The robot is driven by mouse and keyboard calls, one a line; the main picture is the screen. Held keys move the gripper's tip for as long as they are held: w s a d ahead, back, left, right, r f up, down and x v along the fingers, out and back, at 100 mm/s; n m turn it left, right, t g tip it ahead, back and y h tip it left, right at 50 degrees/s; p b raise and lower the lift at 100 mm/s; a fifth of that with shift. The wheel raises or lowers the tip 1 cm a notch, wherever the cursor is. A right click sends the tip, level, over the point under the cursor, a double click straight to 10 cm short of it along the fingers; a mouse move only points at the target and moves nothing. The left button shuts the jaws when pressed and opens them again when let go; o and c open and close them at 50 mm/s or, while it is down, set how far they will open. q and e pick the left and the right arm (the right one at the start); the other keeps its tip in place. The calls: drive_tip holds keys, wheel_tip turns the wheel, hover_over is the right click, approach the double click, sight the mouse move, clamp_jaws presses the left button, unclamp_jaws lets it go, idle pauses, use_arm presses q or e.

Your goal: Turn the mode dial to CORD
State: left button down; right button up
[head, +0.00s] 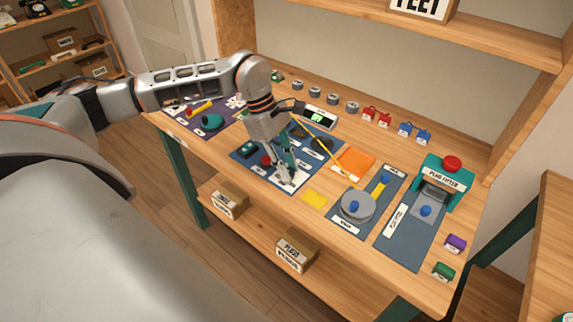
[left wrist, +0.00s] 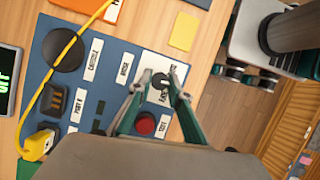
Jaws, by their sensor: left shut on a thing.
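The mode dial (left wrist: 160,80) is a small dark round knob with a light mark, on a white plate (left wrist: 152,61) with printing too small to read. A label reading MODE (left wrist: 124,68) is beside the plate on a blue mat (left wrist: 98,88). My left gripper (left wrist: 160,86) has its two green fingers closed on either side of the dial. In the head view my left gripper (head: 287,180) points down at the mat's front corner, and the dial is mostly hidden by its fingers. My right gripper is not in view.
A red button (left wrist: 146,123) sits close beside the left fingers. A yellow cable with a plug (left wrist: 38,144) crosses the mat past a black round cradle (left wrist: 62,50). A small display (head: 320,117) with green characters stands behind. A yellow pad (head: 314,198) lies to the right.

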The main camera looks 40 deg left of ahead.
use_arm(q)
drive_tip(key=shift+m, duration=0.6)
drive_tip(key=shift+g, duration=0.3)
drive_tip(key=c, duration=1.8)
unclamp_jaws()
drive_tip(key=shift+c, duration=0.2)
drive_tip(key=v, duration=1.2)
